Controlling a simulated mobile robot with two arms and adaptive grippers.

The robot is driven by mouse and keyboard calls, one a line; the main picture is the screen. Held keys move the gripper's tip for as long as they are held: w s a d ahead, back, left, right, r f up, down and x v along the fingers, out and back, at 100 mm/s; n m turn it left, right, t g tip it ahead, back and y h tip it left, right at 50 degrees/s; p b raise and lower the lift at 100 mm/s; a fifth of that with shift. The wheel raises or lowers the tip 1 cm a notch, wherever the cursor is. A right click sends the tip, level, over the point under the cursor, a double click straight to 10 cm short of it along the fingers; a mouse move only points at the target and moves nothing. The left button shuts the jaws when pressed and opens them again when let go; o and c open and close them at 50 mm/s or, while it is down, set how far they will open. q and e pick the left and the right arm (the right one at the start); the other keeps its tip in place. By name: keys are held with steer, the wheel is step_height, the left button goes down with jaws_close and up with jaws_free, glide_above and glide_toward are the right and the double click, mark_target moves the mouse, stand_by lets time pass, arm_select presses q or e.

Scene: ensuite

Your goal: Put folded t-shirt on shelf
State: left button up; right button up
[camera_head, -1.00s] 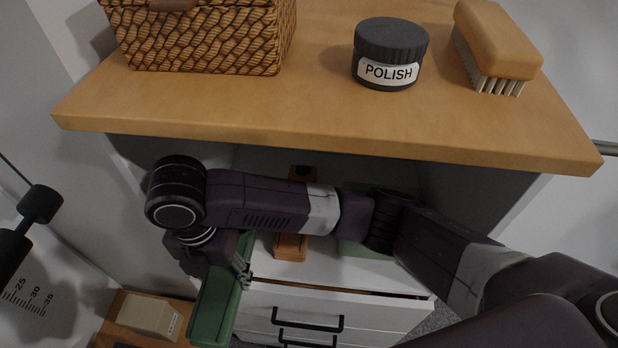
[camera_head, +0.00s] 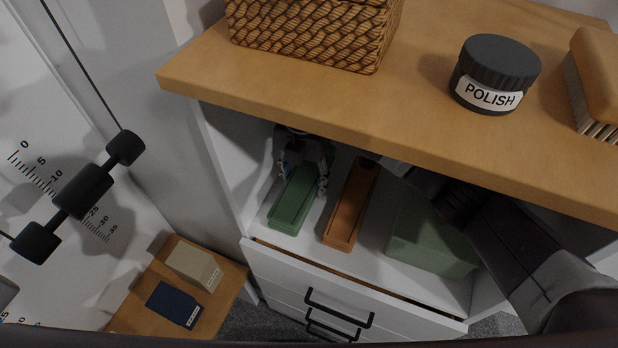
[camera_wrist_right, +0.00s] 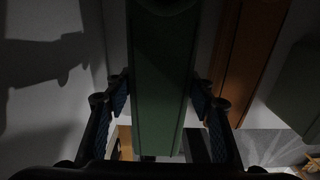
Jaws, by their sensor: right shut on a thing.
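A long green block-like item (camera_head: 294,203), which I take for the folded t-shirt, lies along the left side of the white shelf (camera_head: 318,232) under the wooden top. My right gripper (camera_head: 304,174) is at its far end, with one finger on each side, shut on it. In the right wrist view the green item (camera_wrist_right: 160,85) runs lengthwise between the two fingers (camera_wrist_right: 163,95). It looks level with the shelf in the head view; whether its full underside touches cannot be told. My left gripper is not in view.
An orange item (camera_head: 350,205) lies just right of the green one, and a larger green box (camera_head: 425,240) stands further right. The wooden top (camera_head: 300,95) overhangs the shelf, and a side wall closes its left. Below is a drawer handle (camera_head: 338,308).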

mark_target(308, 182)
steer(key=shift+w+d, duration=0.25)
steer(key=shift+w, duration=0.3)
steer(key=shift+w+d, duration=0.2)
steer(key=shift+w, duration=0.45)
step_height(308, 182, down, 3)
steer(key=shift+p, duration=0.45)
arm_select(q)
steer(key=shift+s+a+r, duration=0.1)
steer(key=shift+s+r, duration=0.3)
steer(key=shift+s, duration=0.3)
arm_select(e)
steer(key=shift+f, duration=0.25)
steer(key=o, duration=1.3)
steer(key=shift+f, duration=0.1)
